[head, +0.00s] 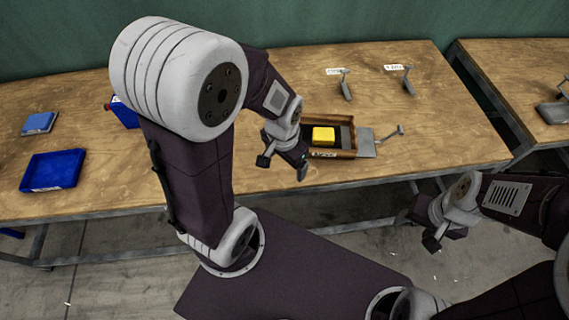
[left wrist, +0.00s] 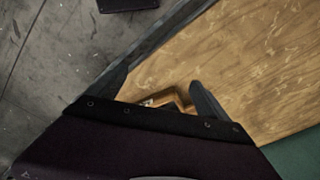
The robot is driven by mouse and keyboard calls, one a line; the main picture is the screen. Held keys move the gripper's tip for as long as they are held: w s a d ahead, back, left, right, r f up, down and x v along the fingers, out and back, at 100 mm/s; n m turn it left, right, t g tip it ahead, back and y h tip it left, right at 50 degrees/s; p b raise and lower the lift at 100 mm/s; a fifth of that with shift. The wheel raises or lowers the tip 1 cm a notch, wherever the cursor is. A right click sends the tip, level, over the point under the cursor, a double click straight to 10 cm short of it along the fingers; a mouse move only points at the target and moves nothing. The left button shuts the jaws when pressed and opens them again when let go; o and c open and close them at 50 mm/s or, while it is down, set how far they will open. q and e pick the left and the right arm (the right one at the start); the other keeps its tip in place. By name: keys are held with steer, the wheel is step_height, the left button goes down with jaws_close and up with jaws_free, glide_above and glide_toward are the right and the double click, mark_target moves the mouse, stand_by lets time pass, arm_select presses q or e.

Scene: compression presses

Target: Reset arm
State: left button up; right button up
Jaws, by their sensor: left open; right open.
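My left arm rises in the middle left of the head view. Its gripper (head: 284,165) is open and empty, at the front edge of the table just left of the wooden press box. In the left wrist view the left gripper's fingers (left wrist: 158,85) stand apart with nothing held. My right gripper (head: 421,227) is low at the right in the head view, in front of the table and above the floor. It is open, and I see nothing in it.
The wooden table (head: 420,110) holds a wooden press box (head: 332,154) with a yellow block (head: 323,135) and a metal handle (head: 387,137). Two levers (head: 346,86) (head: 408,81) stand behind. A second table (head: 510,80) is right.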

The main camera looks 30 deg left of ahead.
arm_select(q)
steer(key=s+n, duration=0.1)
steer(key=n, duration=0.1)
steer(key=s+n, duration=0.1)
steer(key=n, duration=0.1)
steer(key=shift+s+f, duration=0.1)
stand_by(1.1)
